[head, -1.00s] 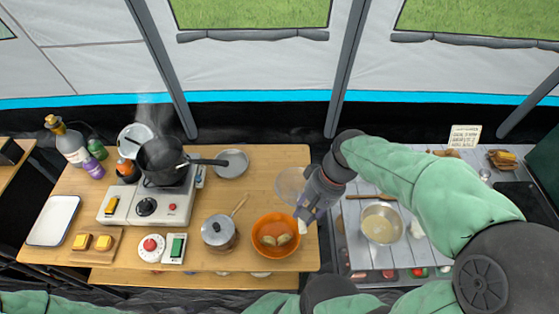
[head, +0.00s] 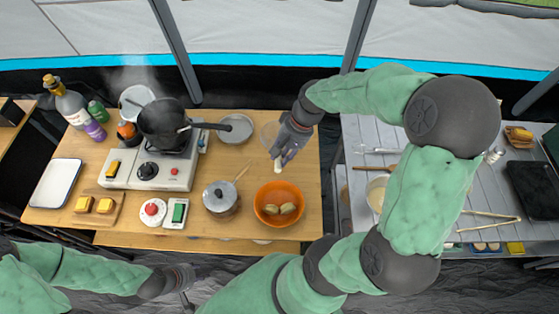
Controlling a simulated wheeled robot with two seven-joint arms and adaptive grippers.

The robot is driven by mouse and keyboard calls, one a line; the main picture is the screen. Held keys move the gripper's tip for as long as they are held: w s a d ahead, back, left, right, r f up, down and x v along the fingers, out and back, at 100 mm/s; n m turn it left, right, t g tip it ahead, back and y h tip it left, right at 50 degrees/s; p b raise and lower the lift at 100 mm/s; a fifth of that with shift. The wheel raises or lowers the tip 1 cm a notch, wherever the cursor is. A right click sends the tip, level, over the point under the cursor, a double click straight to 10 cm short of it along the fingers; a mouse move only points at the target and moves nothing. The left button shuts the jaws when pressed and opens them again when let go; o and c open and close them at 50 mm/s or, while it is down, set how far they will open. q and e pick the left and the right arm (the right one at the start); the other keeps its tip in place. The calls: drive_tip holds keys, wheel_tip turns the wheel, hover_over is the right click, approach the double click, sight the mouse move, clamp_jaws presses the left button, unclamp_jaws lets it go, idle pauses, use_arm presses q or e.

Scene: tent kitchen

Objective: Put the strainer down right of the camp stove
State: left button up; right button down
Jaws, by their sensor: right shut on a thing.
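The camp stove (head: 147,171) stands on the wooden table with a dark frying pan (head: 165,122) on its burner. My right gripper (head: 281,159) is over the right part of this table, behind the orange bowl, shut on the strainer. The strainer (head: 270,132) shows as a faint, see-through round shape beside the gripper, right of the grey plate. Its handle is mostly hidden by the gripper, with a pale tip just below the fingers. I cannot tell whether the strainer touches the table. My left gripper (head: 186,278) is low in front of the table; its fingers are unclear.
A lidded pot (head: 220,198) and an orange bowl (head: 279,204) with food stand at the front. Right of the wooden table is a grey slatted table (head: 352,135), partly hidden by my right arm.

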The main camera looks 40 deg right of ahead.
drive_tip(key=shift+w+f, duration=0.55)
drive_tip(key=shift+f, duration=0.15)
drive_tip(key=shift+w+f+b, duration=0.1)
drive_tip(key=shift+f+b, duration=0.4)
drive_tip(key=shift+f, duration=1.15)
drive_tip(key=c, duration=1)
unclamp_jaws()
drive_tip(key=p+v, duration=0.2)
drive_tip(key=v, duration=1)
drive_tip(key=shift+p, duration=0.3)
